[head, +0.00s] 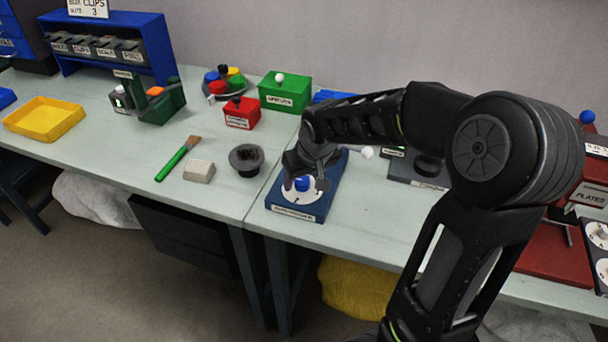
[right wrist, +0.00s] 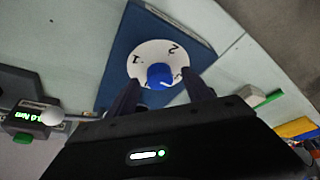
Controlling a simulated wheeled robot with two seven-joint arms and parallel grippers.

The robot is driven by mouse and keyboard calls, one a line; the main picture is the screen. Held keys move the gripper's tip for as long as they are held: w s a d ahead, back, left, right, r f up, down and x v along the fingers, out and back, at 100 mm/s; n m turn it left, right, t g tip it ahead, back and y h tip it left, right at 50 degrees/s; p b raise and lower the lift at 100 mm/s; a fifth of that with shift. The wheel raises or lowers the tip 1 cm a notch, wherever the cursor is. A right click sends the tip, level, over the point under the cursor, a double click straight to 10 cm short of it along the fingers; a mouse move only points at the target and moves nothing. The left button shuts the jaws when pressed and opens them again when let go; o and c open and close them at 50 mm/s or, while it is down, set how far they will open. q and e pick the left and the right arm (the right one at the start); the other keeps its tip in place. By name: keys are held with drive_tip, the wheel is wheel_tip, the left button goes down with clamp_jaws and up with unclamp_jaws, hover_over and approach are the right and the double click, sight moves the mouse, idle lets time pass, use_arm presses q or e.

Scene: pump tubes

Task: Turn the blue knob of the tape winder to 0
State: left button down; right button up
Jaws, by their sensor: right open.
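The tape winder is a blue box (head: 292,210) with a white dial and a blue knob (head: 303,184) near the table's front edge. The right wrist view shows its blue body (right wrist: 121,62), the white dial (right wrist: 150,50) with a 1 and a 2 readable, and the blue knob (right wrist: 159,76). A pale mark on the knob is too small to read surely. My right gripper (head: 306,176) is over the dial. In the right wrist view its open fingers (right wrist: 160,88) appear on either side of the knob; contact cannot be told. My left gripper is not in view.
A dark funnel-like cup (head: 247,159), a grey block (head: 199,171) and a green brush (head: 178,158) lie left of the winder. A white-ball lever (head: 367,153) and a grey device (head: 417,170) stand right of it. Red (head: 241,113) and green (head: 285,92) boxes are behind.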

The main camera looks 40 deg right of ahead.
clamp_jaws()
drive_tip(key=c, duration=0.7)
unclamp_jaws()
clamp_jaws()
